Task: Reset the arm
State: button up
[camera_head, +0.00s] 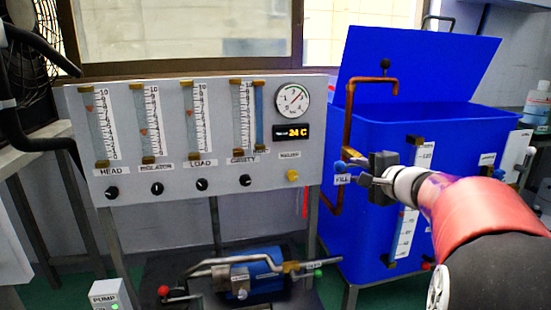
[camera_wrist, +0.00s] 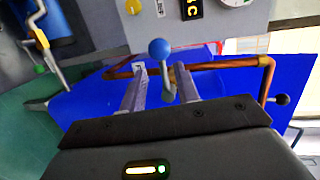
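My gripper (camera_head: 362,173) is at the blue tank, beside a lever with a blue ball knob (camera_head: 340,166) above the FILL label (camera_head: 342,180). In the wrist view the two fingers of my gripper (camera_wrist: 158,88) are spread apart. The blue knob (camera_wrist: 159,48) and its grey stem show between and just beyond the fingertips, with gaps on both sides. My gripper does not appear to hold the lever. My arm comes in from the lower right of the head view.
The blue tank (camera_head: 440,118) with raised lid stands behind my gripper, with a copper pipe (camera_head: 349,125) close by. The grey flowmeter panel (camera_head: 225,180) is to the left. A pump with a red-knobbed lever (camera_head: 163,291) sits below. Bottles (camera_head: 537,104) stand at the far right.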

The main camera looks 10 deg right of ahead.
jog(key=s+a+f+n+g+y+p, duration=0.3)
jog(key=s+a+n+g, duration=0.45)
jog(key=s+a, duration=0.8)
jog(key=s+a+f+n+g+h+p, duration=0.1)
jog(key=s+f+n+h+p, duration=0.1)
jog(key=s, duration=0.4)
jog(key=s+a+f+n+g+h+p, duration=0.1)
jog(key=s+f+n+h+p, duration=0.1)
jog(key=s+n+h, duration=0.2)
jog(key=s+n, duration=0.2)
jog(key=s, duration=0.1)
jog(key=shift+s+a+f, duration=0.15)
jog(key=shift+s+f, duration=0.1)
jog(key=shift+s, duration=0.05)
